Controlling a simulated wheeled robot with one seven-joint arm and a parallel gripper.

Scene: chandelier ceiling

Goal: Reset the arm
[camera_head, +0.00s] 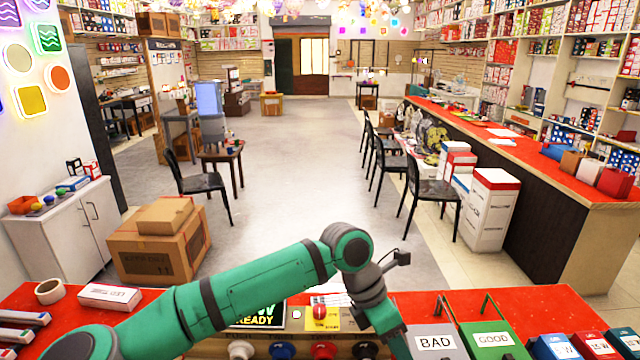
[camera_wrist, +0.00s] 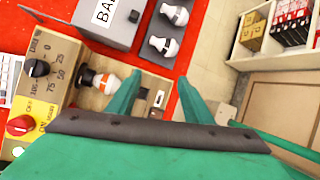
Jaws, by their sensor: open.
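My green arm reaches across the lower middle of the head view, bends at an elbow joint, and its end drops toward the red counter (camera_head: 142,328). My gripper (camera_wrist: 159,80) shows in the wrist view with its two green fingers apart and nothing visible between them. It hangs over the counter's edge area, near a test box (camera_wrist: 58,72) with a red knob. A white and orange bulb (camera_wrist: 103,82) sits upright or tilted in a socket left of the left finger; I cannot tell which. In the head view the fingertips are hidden.
A grey BAD bin (camera_head: 436,342) and a green GOOD bin (camera_head: 492,340) stand right of my arm's end. A white LED box (camera_head: 110,297) and tape roll (camera_head: 49,291) lie left.

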